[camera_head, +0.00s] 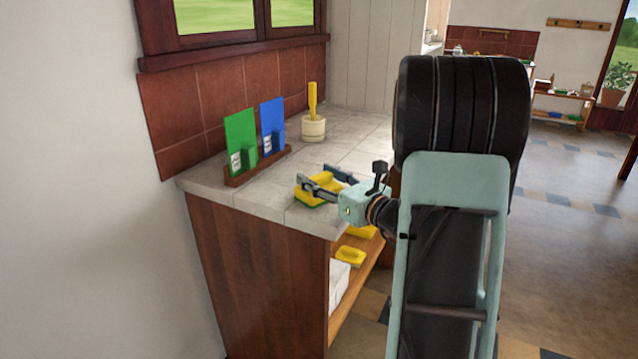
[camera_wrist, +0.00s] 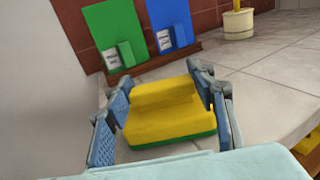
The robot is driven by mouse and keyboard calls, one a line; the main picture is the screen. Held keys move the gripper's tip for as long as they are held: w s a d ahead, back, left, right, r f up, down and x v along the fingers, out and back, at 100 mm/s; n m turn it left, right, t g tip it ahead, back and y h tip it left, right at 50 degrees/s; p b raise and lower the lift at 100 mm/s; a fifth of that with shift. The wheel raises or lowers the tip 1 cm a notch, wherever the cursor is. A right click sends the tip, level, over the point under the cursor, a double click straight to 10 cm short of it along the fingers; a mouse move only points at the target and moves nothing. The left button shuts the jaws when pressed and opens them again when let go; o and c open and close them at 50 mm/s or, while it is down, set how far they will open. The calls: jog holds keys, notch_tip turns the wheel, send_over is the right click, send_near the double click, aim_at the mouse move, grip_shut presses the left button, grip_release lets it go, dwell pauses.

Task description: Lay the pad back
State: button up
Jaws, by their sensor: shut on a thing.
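The pad (camera_head: 313,198) is a yellow sponge block with a green underside and a raised, stepped yellow top. It is low at the grey tiled counter top (camera_head: 345,137); I cannot tell whether it touches the counter. My gripper (camera_head: 328,181) is shut on it, with one finger on each side. In the wrist view the pad (camera_wrist: 172,120) lies between the blue-grey finger pads of my gripper (camera_wrist: 165,108). The fingers hide parts of the pad in the head view.
A wooden rack (camera_head: 258,166) holds a green board (camera_head: 240,133) and a blue board (camera_head: 272,117) by the tiled wall. A cream pot (camera_head: 313,129) with a yellow handle stands farther back. Yellow pads (camera_head: 350,256) lie on the shelf below. Counter around the pad is clear.

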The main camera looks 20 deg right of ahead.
jog(key=shift+r, duration=0.1)
jog(key=o, duration=1.2)
jog(key=shift+o, duration=0.2)
jog(key=shift+r, duration=0.1)
jog(key=p+v, duration=0.1)
jog(key=v, duration=1.1)
jog(key=shift+d, duration=0.15)
